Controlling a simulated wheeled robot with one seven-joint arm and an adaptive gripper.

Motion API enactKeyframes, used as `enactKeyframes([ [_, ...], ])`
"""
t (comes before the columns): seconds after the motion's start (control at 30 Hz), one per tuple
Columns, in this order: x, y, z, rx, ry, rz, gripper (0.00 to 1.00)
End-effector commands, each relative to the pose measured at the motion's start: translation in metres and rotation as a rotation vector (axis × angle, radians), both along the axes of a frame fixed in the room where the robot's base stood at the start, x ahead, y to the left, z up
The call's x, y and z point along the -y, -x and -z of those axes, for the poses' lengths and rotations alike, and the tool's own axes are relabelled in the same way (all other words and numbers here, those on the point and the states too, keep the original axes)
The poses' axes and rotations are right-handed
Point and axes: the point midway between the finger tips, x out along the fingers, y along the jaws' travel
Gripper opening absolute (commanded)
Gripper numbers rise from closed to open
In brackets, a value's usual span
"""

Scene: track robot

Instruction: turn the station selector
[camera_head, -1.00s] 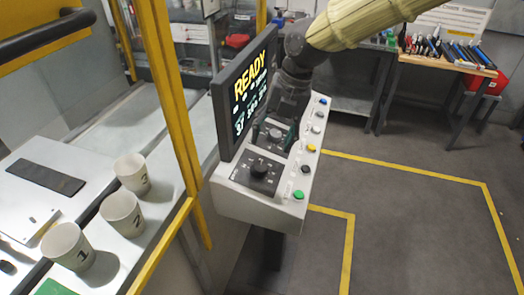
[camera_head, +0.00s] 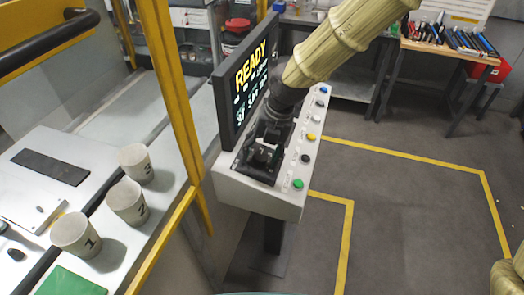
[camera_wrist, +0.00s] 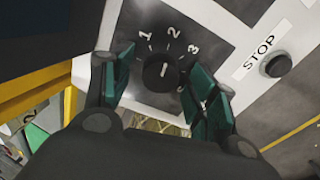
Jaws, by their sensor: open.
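The station selector (camera_wrist: 163,71) is a round black knob with a white pointer line on a dark plate marked 1, 2 and 3. In the wrist view its pointer is aimed nearest the 2. My gripper (camera_wrist: 160,85) is open, with one green-padded finger on each side of the knob and a gap to it on both sides. In the head view my gripper (camera_head: 264,150) is over the near end of the console and covers much of the selector plate. I cannot tell how far above the knob the fingertips are.
The white console (camera_head: 262,198) carries a READY screen (camera_head: 246,82) at left and coloured buttons at right, including a green one (camera_head: 298,184). A black STOP button (camera_wrist: 276,65) is near the right finger. Paper cups (camera_head: 75,235) stand on the left table. The floor at right is clear.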

Motion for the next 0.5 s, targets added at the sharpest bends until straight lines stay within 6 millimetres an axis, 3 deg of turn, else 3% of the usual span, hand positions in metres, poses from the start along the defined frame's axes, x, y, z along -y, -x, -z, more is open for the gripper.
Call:
enactKeyframes([
  [0.3,-0.0004,-0.0004,0.0016,0.001,-0.001,0.000,0.58],
  [0.5,-0.0004,-0.0004,0.0015,0.001,-0.001,0.000,0.22],
])
